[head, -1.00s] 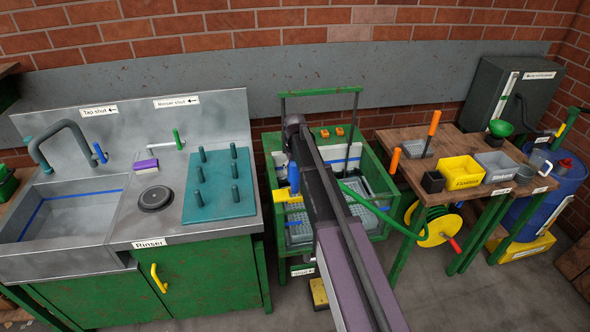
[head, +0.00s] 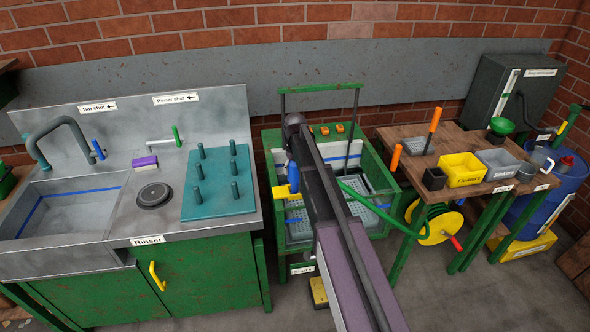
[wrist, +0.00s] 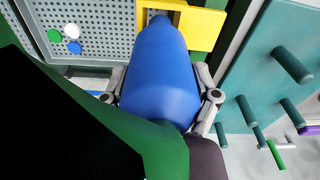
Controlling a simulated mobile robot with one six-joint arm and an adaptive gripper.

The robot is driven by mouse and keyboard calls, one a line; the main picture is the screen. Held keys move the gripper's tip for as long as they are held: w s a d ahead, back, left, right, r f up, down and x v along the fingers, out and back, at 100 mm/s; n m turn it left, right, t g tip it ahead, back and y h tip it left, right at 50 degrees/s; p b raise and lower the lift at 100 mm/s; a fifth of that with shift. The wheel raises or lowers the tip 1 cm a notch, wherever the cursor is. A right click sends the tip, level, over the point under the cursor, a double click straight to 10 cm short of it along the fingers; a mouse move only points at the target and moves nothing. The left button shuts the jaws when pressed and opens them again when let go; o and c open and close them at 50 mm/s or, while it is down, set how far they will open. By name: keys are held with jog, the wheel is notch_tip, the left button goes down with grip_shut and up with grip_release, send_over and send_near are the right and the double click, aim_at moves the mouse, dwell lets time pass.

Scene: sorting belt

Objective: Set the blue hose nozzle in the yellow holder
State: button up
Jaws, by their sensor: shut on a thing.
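The blue hose nozzle (wrist: 158,75) fills the middle of the wrist view, its narrow tip pointing away. It also shows in the head view (head: 292,174), just left of my dark arm. My gripper (wrist: 160,97) is shut on its wide body, one finger on each side. The yellow holder (wrist: 202,24) lies at the nozzle's tip, with yellow on both sides of the tip. In the head view the holder (head: 283,192) is at the green tub's left edge, close to the nozzle. I cannot tell whether they touch.
The green tub frame (head: 372,160) stands behind my arm, which hides part of it. A green hose (head: 370,200) runs right towards the yellow reel (head: 437,228). The teal peg board (head: 217,205) is left of the tub; it shows at right in the wrist view.

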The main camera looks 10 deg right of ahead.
aim_at(295, 179)
jog(key=shift+f+b, duration=0.5)
jog(key=shift+f+b, duration=0.7)
jog(key=shift+f+b, duration=0.3)
jog(key=shift+f+b, duration=0.35)
jog(key=shift+f+b, duration=0.8)
jog(key=shift+f, duration=0.05)
dwell(1.0)
jog(key=o, duration=0.8)
jog(key=shift+r, duration=0.25)
